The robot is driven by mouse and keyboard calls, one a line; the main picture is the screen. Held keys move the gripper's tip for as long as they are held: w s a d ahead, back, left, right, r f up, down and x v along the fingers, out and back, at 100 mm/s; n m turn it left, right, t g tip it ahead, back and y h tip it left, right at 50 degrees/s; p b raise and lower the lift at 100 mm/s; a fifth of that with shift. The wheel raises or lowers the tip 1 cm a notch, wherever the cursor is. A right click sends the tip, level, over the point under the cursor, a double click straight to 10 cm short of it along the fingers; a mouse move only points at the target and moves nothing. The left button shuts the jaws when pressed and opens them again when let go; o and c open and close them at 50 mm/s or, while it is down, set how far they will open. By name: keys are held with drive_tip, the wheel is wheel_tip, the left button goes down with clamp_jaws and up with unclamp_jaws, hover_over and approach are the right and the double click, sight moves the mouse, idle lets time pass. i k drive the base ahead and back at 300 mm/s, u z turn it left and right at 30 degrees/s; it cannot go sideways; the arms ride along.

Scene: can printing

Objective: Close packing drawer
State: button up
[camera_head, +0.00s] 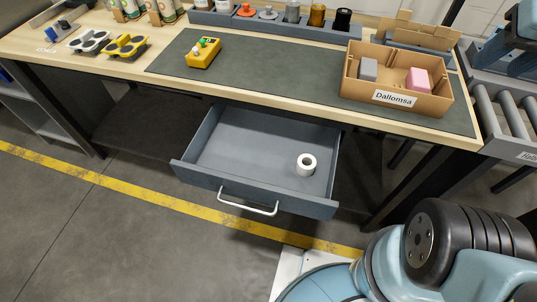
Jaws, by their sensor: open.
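The packing drawer (225,160) is pulled out from under the workbench, below its front edge. It is blue-grey with a white bar handle (249,203) on its front panel. A white tape roll (306,164) stands inside it toward the right. The drawer's rear end is hidden under the table top. My arm shows at the lower right, apart from the drawer. My gripper is not seen in this view.
The wooden workbench (255,92) carries a dark mat (270,77), a yellow device (203,54) and an open cardboard box (398,82) holding a grey and a pink block. A roller conveyor (505,112) stands at right. The floor in front of the drawer is clear at left.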

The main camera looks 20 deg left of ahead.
sight(250, 156)
drive_tip(key=z, duration=1.2)
drive_tip(key=i, duration=0.1)
drive_tip(key=u, duration=2.9)
drive_tip(key=k, duration=0.75)
drive_tip(key=u, duration=0.25)
drive_tip(key=i, duration=0.75)
drive_tip(key=k, duration=0.1)
drive_tip(key=z, duration=0.15)
